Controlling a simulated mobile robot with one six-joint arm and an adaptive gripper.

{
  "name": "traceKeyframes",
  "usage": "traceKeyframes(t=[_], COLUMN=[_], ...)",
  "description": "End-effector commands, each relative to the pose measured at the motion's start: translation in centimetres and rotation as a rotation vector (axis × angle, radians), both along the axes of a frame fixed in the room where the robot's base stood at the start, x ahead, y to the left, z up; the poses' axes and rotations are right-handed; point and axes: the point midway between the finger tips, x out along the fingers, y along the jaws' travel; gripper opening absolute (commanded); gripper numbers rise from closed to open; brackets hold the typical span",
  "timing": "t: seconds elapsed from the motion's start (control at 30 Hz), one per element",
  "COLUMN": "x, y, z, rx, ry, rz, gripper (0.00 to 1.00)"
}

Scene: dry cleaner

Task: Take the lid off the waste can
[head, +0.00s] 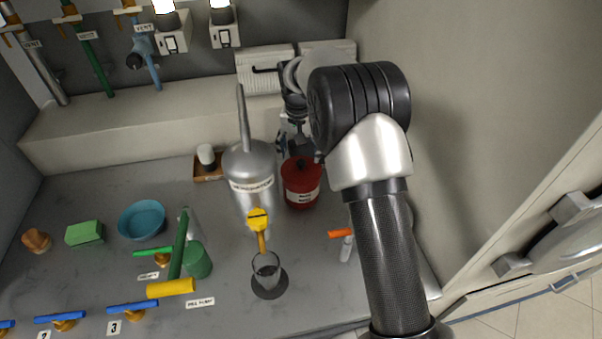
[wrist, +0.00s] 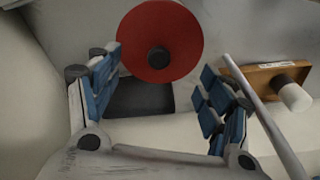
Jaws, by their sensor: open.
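The waste can (head: 301,195) is a red can with a white label, standing on the counter right of the silver tank. Its red lid, with a black knob (head: 301,165), sits on top. In the wrist view the lid (wrist: 182,28) is a red disc with its dark knob (wrist: 158,57) facing me. My gripper (wrist: 160,85) is open and empty, its blue-padded fingers spread apart. The lid and knob lie just beyond the fingertips, with no contact visible. In the head view my gripper (head: 296,140) is behind the can, partly hidden by my arm.
A silver tank (head: 250,185) with a tall spout stands close left of the can. A white bottle (head: 205,155) on a brown tray (head: 208,174) is farther left. A glass (head: 267,270) and an orange-topped item (head: 343,240) stand in front. A wall closes the right side.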

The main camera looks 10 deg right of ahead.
Motion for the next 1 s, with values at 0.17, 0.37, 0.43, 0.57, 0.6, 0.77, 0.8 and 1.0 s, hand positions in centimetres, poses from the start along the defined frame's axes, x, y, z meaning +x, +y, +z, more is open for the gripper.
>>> traceKeyframes(t=[0.17, 0.37, 0.43, 0.57, 0.6, 0.77, 0.8, 1.0], x=[0.1, 0.0, 0.1, 0.3, 0.3, 0.3, 0.3, 0.3], y=[-0.1, -0.3, -0.3, -0.4, -0.4, -0.4, -0.4, -0.4], z=[-0.8, -3.9, -4.9, -5.6, -5.5, -5.4, -5.4, -5.4], rx=[0.0, 0.0, -0.001, 0.0, 0.0, 0.0, 0.0, 0.0], ry=[-0.001, 0.002, 0.001, 0.0, -0.001, -0.001, -0.001, -0.001], rz=[0.0, 0.0, 0.0, 0.0, 0.0, 0.0, 0.0, 0.0], gripper=[0.73, 0.73, 0.73, 0.73, 0.73, 0.71, 0.69, 0.55])
